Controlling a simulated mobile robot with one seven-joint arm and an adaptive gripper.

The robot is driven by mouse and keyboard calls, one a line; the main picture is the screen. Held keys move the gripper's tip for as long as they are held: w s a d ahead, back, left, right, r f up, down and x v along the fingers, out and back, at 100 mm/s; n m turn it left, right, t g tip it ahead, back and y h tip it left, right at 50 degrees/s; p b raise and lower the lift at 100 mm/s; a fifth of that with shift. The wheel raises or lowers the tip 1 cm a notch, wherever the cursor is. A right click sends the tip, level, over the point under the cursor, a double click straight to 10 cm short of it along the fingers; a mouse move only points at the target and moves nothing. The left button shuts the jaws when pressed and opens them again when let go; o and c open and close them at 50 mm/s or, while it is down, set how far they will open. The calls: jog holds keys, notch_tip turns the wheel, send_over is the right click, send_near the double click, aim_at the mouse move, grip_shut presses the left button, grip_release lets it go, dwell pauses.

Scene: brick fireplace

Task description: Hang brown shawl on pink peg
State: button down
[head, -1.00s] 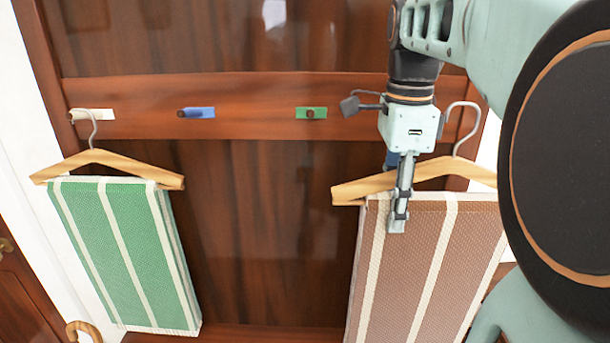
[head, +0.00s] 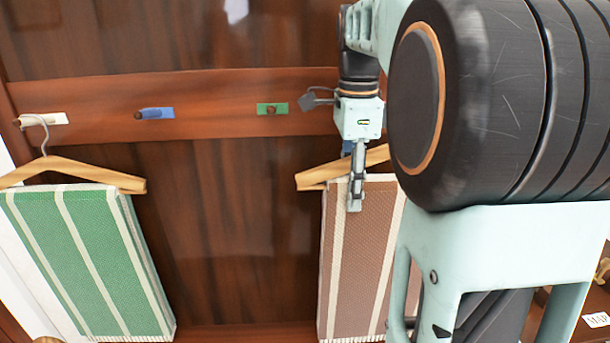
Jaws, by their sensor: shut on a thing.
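The brown shawl (head: 340,255), with cream stripes, hangs folded over a wooden hanger (head: 312,178) right of centre. My gripper (head: 355,198) is shut on the shawl at the hanger's bar, with its fingers pointing down. The shawl's right part and the hanger's hook are hidden behind my arm. No pink peg shows; my arm covers the right part of the rail.
A wooden rail (head: 210,125) carries a white peg (head: 45,119), a blue peg (head: 155,113) and a green peg (head: 272,109). A green striped shawl (head: 80,260) hangs on a hanger at the white peg. The panel between the shawls is clear.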

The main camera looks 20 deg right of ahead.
jog(key=w, duration=0.1)
jog(key=w+f, duration=0.1)
jog(key=w, duration=0.1)
jog(key=w+d, duration=0.1)
jog(key=shift+w+d+f+p, duration=0.1)
jog(key=shift+w+f+p, duration=0.1)
jog(key=shift+f+p, duration=0.2)
dwell(0.4)
jog(key=c, duration=1.2)
grip_release()
notch_tip(320, 180, up, 12)
jog(key=shift+r, duration=0.1)
